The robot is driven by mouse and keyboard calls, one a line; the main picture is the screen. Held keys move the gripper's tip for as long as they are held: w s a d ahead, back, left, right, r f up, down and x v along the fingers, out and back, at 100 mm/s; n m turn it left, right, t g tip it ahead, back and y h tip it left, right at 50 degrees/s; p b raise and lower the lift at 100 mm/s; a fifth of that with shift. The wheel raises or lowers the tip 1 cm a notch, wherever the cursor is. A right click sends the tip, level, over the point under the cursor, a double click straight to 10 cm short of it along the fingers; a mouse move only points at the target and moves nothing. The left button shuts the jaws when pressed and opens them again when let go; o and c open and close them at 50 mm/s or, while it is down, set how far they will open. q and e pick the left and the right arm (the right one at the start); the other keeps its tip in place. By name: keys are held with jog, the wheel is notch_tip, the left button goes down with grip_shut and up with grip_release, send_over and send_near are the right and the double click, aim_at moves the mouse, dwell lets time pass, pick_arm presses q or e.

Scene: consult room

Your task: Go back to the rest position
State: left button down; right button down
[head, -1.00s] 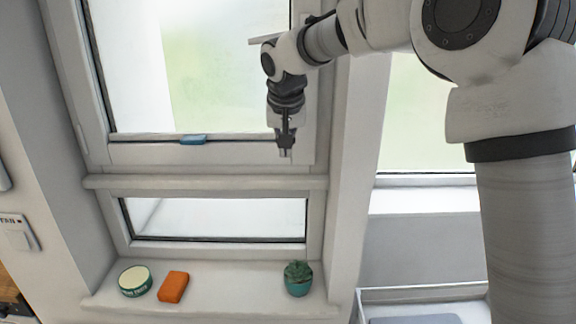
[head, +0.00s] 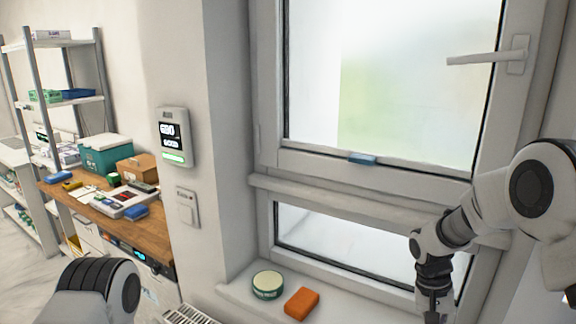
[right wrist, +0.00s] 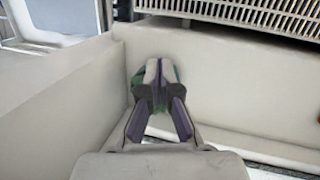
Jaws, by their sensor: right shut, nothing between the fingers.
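My right gripper (head: 432,312) hangs down in front of the window (head: 400,80) at the lower right of the head view. Its tip is near the bottom edge of the picture. In the right wrist view its fingers (right wrist: 158,70) are together and hold nothing. A green thing (right wrist: 172,76), likely the potted plant, shows partly behind the fingertips in that view; it looks below and apart from them, though the gap is hard to judge. My left arm shows only as a link at the lower left of the head view; the left gripper is out of view.
A round green tin (head: 267,285) and an orange block (head: 301,304) sit on the sill (head: 238,291). A handle (head: 487,58) sticks out from the window frame. A radiator (head: 190,316) stands below. A cluttered wooden desk (head: 150,236) and shelving (head: 62,44) are at the left.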

jog(key=s+a+f+n+g+y+b, duration=0.1)
jog(key=s+a+f, duration=0.1)
jog(key=s+f, duration=0.7)
jog(key=s+a+f+g+b, duration=0.1)
jog(key=s+f+g, duration=0.1)
jog(key=s+f, duration=0.7)
jog(key=s+a+f+n+y+b, duration=0.1)
jog(key=s+a+f+b, duration=0.15)
jog(key=s+f, duration=1.05)
jog(key=w+t, duration=0.1)
jog(key=t, duration=0.1)
jog(key=w+r+n+t, duration=0.1)
jog(key=t, duration=0.1)
jog(key=w+r+n+t, duration=0.1)
jog(key=shift+w+r+t+p, duration=0.1)
jog(key=shift+r+t+p, duration=0.15)
jog(key=shift+t+p, duration=0.15)
